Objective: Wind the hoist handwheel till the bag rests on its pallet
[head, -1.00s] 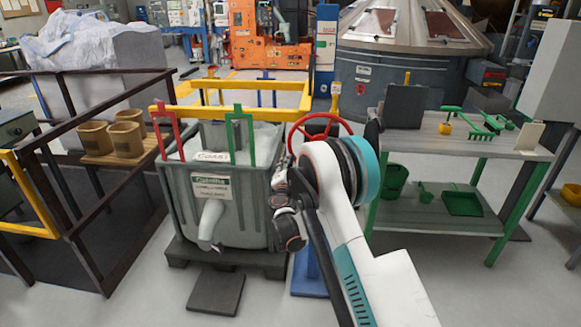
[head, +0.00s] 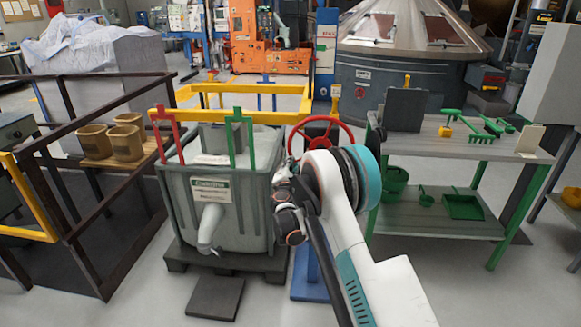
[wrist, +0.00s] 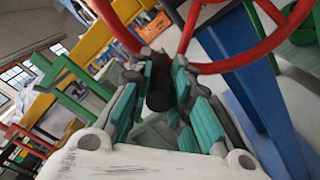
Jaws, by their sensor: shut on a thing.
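The red handwheel (head: 318,122) stands on a blue post (head: 309,270) right of the bag; its rim and spokes fill the top of the wrist view (wrist: 222,66). My gripper (wrist: 160,92) is shut on the wheel's dark handle (wrist: 160,100), between its teal pads. In the head view my wrist hides the fingers and the wheel's lower part. The grey, box-shaped bag (head: 235,225) has a label and a pale spout, with red and green hooks at its top. It is upright over the dark pallet (head: 180,262); I cannot tell whether they touch.
A yellow frame (head: 245,88) stands behind the bag. A dark railing (head: 90,230) and tan buckets (head: 125,140) are at left. A table with green tools (head: 460,150) is at right. A dark plate (head: 215,298) lies on the floor in front.

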